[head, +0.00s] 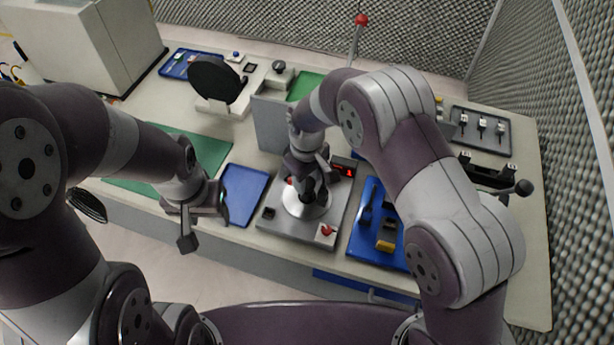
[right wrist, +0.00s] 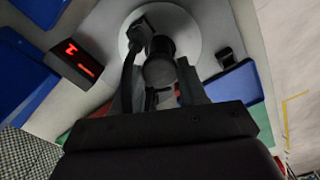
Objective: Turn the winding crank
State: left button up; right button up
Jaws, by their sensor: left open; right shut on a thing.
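The winding station is a grey panel (head: 286,225) at the bench's middle, with a round pale disc (head: 318,208) that also shows in the right wrist view (right wrist: 194,30). My right gripper (head: 307,190) reaches down over the disc. In the right wrist view my right gripper (right wrist: 158,78) is shut on the black crank knob (right wrist: 159,66), which stands above the disc. The crank's arm is mostly hidden. A display (head: 343,170) beside the disc shows a red figure, also lit in the right wrist view (right wrist: 80,58). My left gripper (head: 205,222) is open and empty near the bench's front edge.
A blue tray (head: 243,193) lies left of the panel. Another blue tray (head: 365,243) with tools lies right of it. A red knob (head: 326,230) sits on the panel's front corner. A grey block (head: 270,125) stands behind. A green mat (head: 205,148) is at left.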

jog(key=shift+n, duration=3.8)
jog(key=shift+r+n, duration=0.1)
jog(key=shift+n, duration=7.9)
jog(key=shift+n, duration=0.7)
jog(key=o, duration=1)
